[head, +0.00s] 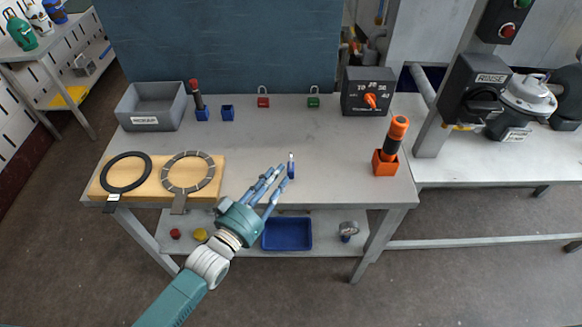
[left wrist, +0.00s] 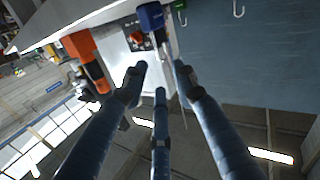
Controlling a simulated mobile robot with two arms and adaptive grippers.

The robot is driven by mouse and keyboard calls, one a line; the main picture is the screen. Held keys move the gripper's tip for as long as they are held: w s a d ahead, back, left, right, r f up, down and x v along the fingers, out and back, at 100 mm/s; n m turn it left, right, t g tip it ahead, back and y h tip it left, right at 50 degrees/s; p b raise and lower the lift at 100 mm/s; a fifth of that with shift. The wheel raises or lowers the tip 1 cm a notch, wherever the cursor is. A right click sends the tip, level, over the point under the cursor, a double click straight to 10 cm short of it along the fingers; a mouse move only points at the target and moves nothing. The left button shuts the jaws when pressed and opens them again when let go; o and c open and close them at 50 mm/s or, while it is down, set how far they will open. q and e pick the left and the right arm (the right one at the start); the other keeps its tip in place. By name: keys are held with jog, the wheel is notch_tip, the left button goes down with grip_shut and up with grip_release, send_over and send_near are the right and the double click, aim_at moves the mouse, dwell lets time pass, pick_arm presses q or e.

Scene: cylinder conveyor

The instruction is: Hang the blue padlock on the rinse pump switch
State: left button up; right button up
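The blue padlock (head: 291,171) stands upright near the front middle of the grey table, with its shackle up. It also shows at the top of the left wrist view (left wrist: 151,16). My left gripper (head: 279,176) is beside it, just to its left in the head view. Its fingers are spread, with nothing between them; in the left wrist view the fingertips (left wrist: 158,76) are a little short of the padlock. The rinse pump switch (head: 474,88) is a dark box labelled RINSE on a post at the right. My right gripper is not in view.
A red padlock (head: 263,102) and a green padlock (head: 313,102) stand farther back. An orange-and-black tool (head: 393,138) stands in an orange holder, between the blue padlock and the switch post. A dial box (head: 366,92) is behind. Two rings lie on a wooden board (head: 145,195) at left.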

aim_at(290, 166)
pick_arm(q)
jog(key=shift+w+d+r, duration=0.1)
jog(key=shift+w+d, duration=0.15)
jog(key=shift+w, duration=0.3)
jog(key=p+x, duration=0.2)
jog(key=x, duration=0.2)
jog(key=shift+w+d, duration=0.15)
jog(key=shift+w, duration=0.15)
grip_shut()
